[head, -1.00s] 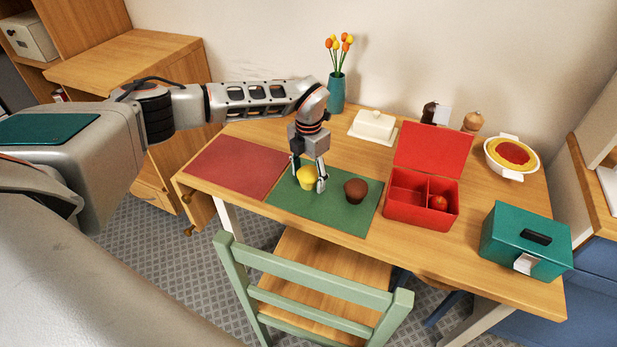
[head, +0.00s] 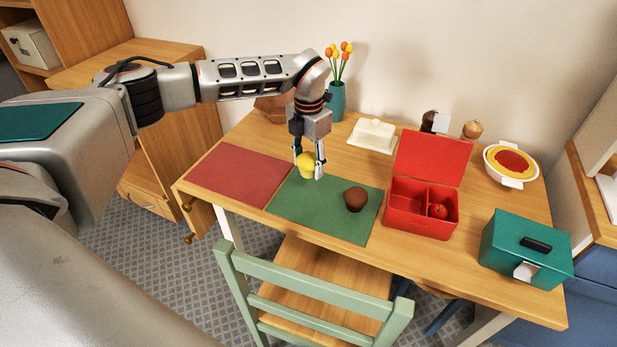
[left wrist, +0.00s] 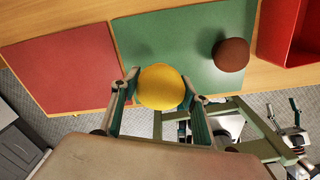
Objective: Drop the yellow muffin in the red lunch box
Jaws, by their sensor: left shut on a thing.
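The yellow muffin (head: 306,165) is between the fingers of my left gripper (head: 308,172), which is shut on it and holds it above the green mat (head: 322,225). In the left wrist view the yellow muffin (left wrist: 162,87) sits between both fingertips. The red lunch box (head: 407,222) stands open to the right of the green mat, its lid tilted up at the back. A divider splits it; the left compartment looks empty and the right one holds a red apple (head: 438,210).
A brown muffin (head: 355,199) sits on the green mat between my gripper and the lunch box. A red mat (head: 237,173) lies left. A white butter dish (head: 373,134) and vase (head: 336,100) stand behind, a closed teal box (head: 525,250) right. A green chair (head: 310,290) stands in front.

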